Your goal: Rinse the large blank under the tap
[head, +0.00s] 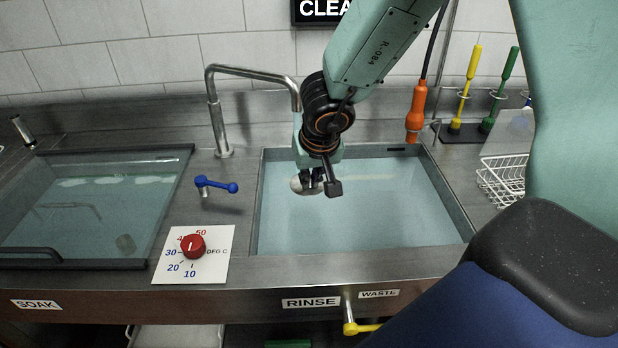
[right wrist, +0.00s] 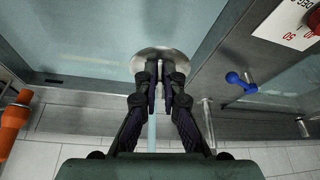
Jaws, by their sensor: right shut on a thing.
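My right gripper (head: 318,185) is low over the rinse basin (head: 265,225), shut on a pale rounded blank (head: 297,185). In the right wrist view, the blank (right wrist: 158,52) is a shiny round metal piece at the fingertips of my right gripper (right wrist: 160,85). The tap (head: 217,115) arches over from the left. Its spout end is just above and behind my right gripper. A pale blue vertical strip shows between the fingers in the wrist view; I cannot tell whether it is running water. The blue tap lever (head: 217,186) points right. My left gripper is out of view.
A soak tank (head: 85,262) with a glass lid is at left. A red temperature dial (head: 193,246) sits on the front counter. A yellow waste lever (head: 360,328) is below the rinse basin's rim. An orange-handled tool (head: 416,105), brushes (head: 470,65) and a white wire rack (head: 500,180) stand right.

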